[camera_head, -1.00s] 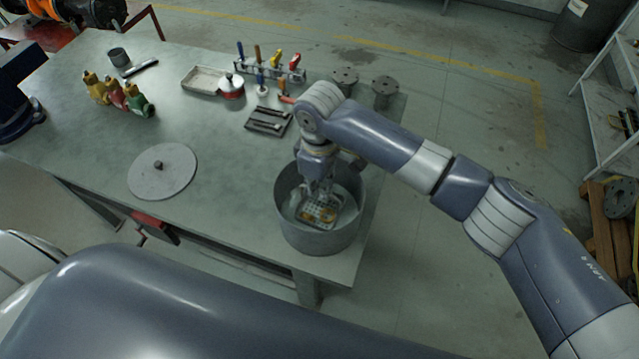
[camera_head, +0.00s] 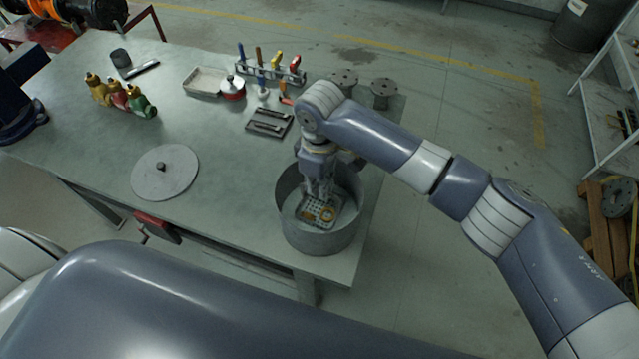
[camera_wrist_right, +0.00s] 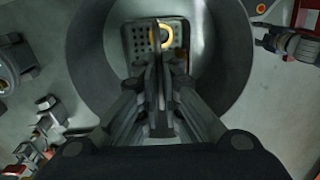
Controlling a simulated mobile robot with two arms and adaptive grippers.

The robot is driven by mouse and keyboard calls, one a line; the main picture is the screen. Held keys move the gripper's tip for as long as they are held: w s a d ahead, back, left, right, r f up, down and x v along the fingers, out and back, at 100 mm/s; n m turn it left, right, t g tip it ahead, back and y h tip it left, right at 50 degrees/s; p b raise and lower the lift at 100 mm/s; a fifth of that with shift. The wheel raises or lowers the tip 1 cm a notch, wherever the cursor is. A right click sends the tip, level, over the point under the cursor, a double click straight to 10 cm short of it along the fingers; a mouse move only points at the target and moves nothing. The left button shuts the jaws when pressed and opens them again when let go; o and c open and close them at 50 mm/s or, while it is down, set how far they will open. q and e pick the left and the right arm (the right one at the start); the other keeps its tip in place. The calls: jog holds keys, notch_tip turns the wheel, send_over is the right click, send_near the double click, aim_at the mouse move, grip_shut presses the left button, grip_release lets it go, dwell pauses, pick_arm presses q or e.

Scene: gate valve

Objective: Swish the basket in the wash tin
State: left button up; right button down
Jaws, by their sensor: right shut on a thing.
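The wash tin (camera_head: 320,241) is a round grey tub near the right front corner of the bench. The basket (camera_head: 327,217), a small perforated tray with an orange ring (camera_head: 328,213) in it, is down inside the tin. My right gripper (camera_head: 318,195) reaches down into the tin from above and is shut on the basket. In the right wrist view the fingers (camera_wrist_right: 158,80) close together at the near side of the basket (camera_wrist_right: 140,43), and the tin wall (camera_wrist_right: 228,85) curves around it. The left gripper is not in view.
A round grey lid (camera_head: 165,175) with a knob lies left of the tin. The bench between lid and tin is clear.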

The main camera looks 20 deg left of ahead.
jog(key=shift+r+p, duration=4.15)
jog(key=shift+r, duration=2.7)
jog(key=shift+r, duration=1.4)
